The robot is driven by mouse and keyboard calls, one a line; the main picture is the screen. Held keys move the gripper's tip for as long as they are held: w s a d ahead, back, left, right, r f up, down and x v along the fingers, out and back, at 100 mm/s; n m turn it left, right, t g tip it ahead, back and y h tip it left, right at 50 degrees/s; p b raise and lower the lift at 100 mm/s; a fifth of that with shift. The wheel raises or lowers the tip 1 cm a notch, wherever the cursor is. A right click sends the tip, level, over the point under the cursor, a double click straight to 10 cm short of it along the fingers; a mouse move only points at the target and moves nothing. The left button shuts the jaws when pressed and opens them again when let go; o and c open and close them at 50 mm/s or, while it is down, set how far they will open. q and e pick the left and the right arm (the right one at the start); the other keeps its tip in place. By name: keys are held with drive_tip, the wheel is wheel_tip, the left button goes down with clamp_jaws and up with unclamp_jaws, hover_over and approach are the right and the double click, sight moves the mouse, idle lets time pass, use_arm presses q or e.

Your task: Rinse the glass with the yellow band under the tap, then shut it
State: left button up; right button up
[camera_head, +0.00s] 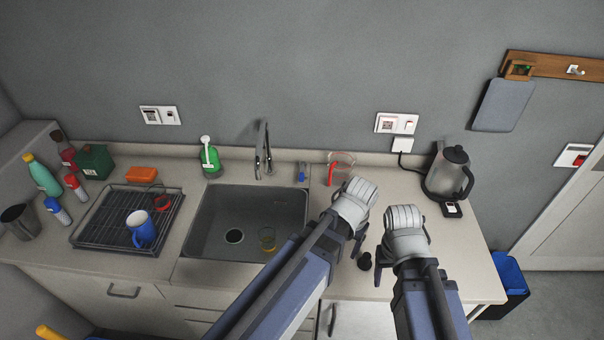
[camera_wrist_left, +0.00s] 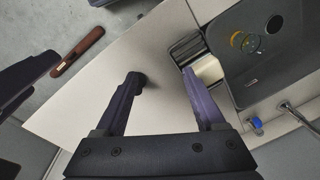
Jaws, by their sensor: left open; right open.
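The glass with the yellow band (camera_head: 267,240) stands in the sink (camera_head: 215,215), right of the drain. It also shows inside the sink in the left wrist view (camera_wrist_left: 246,42). The tap (camera_head: 262,150) rises behind the sink; I see no water stream. My left gripper (camera_wrist_left: 163,85) is open and empty over the counter, to the right of the sink in the head view. My right gripper (camera_head: 400,245) is to the right of it, above the counter; its fingers are mostly hidden by its own body.
A measuring jug with a red handle (camera_head: 340,165) and a kettle (camera_head: 448,175) stand at the back right. A rack (camera_head: 90,235) with a blue mug (camera_head: 141,228) is left of the sink.

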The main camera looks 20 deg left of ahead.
use_arm(q)
drive_tip(key=w+a, duration=0.2)
drive_tip(key=w, duration=0.3)
drive_tip(key=w+a+f+n+t+b, duration=0.1)
drive_tip(key=w+a, duration=0.1)
drive_tip(key=w, duration=0.2)
drive_tip(key=w+a+n, duration=0.1)
drive_tip(key=w+a, duration=0.2)
drive_tip(key=w, duration=0.2)
drive_tip(key=shift+w+f+t, duration=0.3)
drive_tip(key=shift+f, duration=0.1)
drive_tip(key=shift+c, duration=1)
drive_tip(key=n+t+b, duration=0.2)
drive_tip(key=n+b, duration=0.1)
drive_tip(key=n, duration=0.1)
approach(302, 175)
drive_tip(key=f, duration=0.2)
drive_tip(key=b+x, duration=0.4)
drive_tip(key=x, duration=0.1)
drive_tip(key=b+x, duration=0.2)
drive_tip(key=shift+w+a, duration=0.2)
drive_tip(key=shift+w, duration=0.2)
clamp_jaws()
